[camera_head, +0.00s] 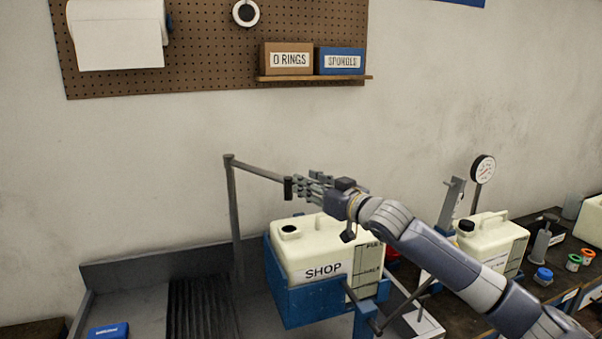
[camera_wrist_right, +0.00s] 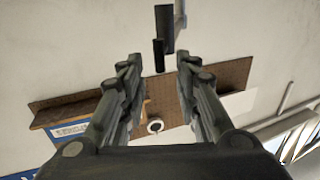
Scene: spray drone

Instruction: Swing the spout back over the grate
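The spout (camera_head: 258,172) is a grey pipe arm on an upright post (camera_head: 236,215), with a dark nozzle (camera_head: 288,188) at its free end. It points right, with the nozzle above the left part of the SHOP tank (camera_head: 325,250). The dark ribbed grate (camera_head: 200,308) lies in the basin to the left, below the post. My right gripper (camera_head: 308,188) is at the nozzle end of the spout. In the wrist view its fingers (camera_wrist_right: 160,64) are apart, with a dark cylinder (camera_wrist_right: 158,52) at the gap between the fingertips; contact is unclear. My left gripper is not in view.
The cream SHOP tank sits in a blue cradle (camera_head: 305,300) under my right arm. A second tank (camera_head: 495,243), a gauge (camera_head: 483,169) and small jars stand on the right bench. A pegboard shelf (camera_head: 315,78) hangs above.

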